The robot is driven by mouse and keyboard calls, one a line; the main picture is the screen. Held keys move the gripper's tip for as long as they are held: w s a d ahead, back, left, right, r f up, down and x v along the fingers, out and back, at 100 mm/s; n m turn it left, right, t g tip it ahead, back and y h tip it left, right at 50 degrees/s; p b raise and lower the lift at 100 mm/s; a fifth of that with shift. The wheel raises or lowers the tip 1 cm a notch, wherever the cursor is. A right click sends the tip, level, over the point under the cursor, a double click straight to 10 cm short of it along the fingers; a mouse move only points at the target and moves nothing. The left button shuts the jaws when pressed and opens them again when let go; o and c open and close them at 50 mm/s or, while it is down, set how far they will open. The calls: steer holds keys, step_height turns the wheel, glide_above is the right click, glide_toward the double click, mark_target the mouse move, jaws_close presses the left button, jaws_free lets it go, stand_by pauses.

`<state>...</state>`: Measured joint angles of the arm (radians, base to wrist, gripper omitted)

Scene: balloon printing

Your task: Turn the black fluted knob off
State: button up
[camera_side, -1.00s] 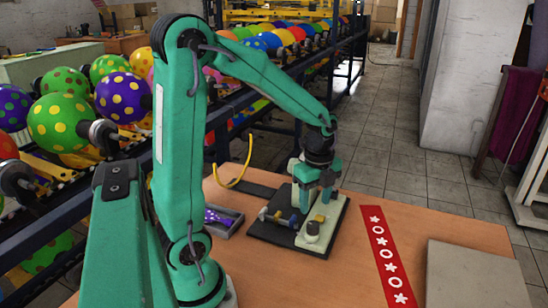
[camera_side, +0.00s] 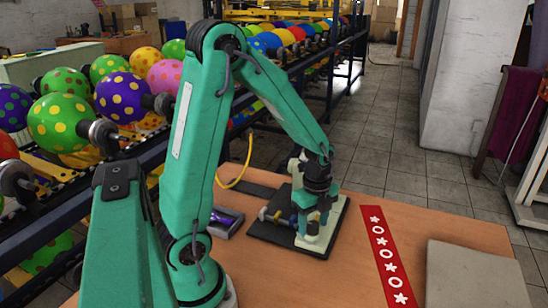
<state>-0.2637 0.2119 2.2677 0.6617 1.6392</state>
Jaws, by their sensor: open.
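My gripper (camera_side: 310,230) points down, open, at the front of a small pale fixture (camera_side: 307,244) on a black base plate (camera_side: 268,236). Its green fingers are at the top of the fixture's front part, low over the spot where a small round pale piece with a dark top showed. The black fluted knob cannot be made out clearly; the fingers cover that spot. I cannot tell whether they touch it.
A brass-and-blue valve-like part (camera_side: 275,215) sits left of my gripper on the fixture. A grey tray (camera_side: 226,222) with a purple item lies further left. A red strip with white shapes (camera_side: 388,258) and a grey slab (camera_side: 475,272) lie right. A yellow hose (camera_side: 239,174) curves behind.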

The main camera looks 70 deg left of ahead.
steer(key=c, duration=1)
steer(key=shift+n, duration=0.4)
steer(key=n, duration=1.2)
steer(key=shift+n, duration=0.3)
steer(key=n, duration=0.4)
steer(key=shift+n, duration=0.3)
steer(key=shift+o, duration=0.2)
